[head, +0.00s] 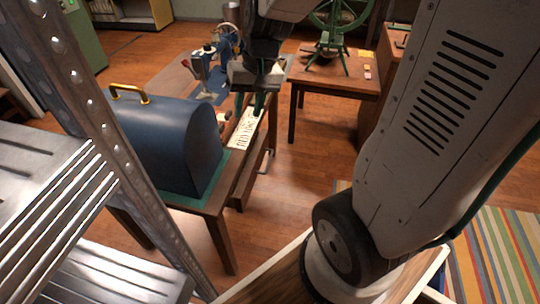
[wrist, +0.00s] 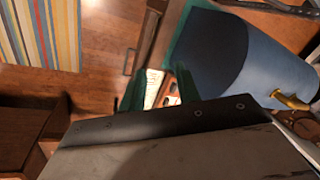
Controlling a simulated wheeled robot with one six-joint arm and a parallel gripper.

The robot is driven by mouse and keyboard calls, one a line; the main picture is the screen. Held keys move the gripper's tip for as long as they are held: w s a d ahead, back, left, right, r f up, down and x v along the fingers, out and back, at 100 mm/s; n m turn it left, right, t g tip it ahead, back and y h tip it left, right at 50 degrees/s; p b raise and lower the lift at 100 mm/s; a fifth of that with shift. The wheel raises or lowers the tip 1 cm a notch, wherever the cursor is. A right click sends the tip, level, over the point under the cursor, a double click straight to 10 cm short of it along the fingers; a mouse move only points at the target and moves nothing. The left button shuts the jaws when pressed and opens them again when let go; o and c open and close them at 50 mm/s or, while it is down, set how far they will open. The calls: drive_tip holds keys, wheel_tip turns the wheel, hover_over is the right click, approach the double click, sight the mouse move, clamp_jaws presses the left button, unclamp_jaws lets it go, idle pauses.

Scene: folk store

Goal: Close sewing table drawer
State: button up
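The wooden sewing table (head: 213,203) has a dark green top and carries a blue domed case (head: 165,140) with a brass handle. Its drawer (head: 250,178) stands out from the right side of the table, partly open. In the wrist view the drawer front (wrist: 145,38) shows as a narrow brown strip with a metal handle (wrist: 130,56). My gripper (head: 249,104) has green fingers and points down over the table's far right part, near a white printed card (head: 246,130). In the wrist view its fingers (wrist: 158,90) are apart, with the card seen between them. Contact cannot be told.
A blue sewing machine (head: 208,75) stands at the table's far end. Another wooden table (head: 335,82) with a green spinning wheel (head: 338,25) is behind. A metal shelf (head: 60,200) fills the left. Open wooden floor (head: 300,170) lies right of the drawer.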

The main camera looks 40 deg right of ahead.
drive_tip(key=w+d+f+m, duration=0.3)
drive_tip(key=w+d+f, duration=0.35)
drive_tip(key=f, duration=0.45)
drive_tip(key=m, duration=0.4)
approach(269, 159)
drive_tip(key=shift+h, duration=0.3)
drive_tip(key=f, duration=0.2)
drive_tip(key=a+f, duration=0.1)
drive_tip(key=f, duration=0.2)
drive_tip(key=w+f, duration=0.1)
drive_tip(key=f, duration=0.1)
drive_tip(key=shift+a+f, duration=0.2)
drive_tip(key=shift+f, duration=0.15)
clamp_jaws()
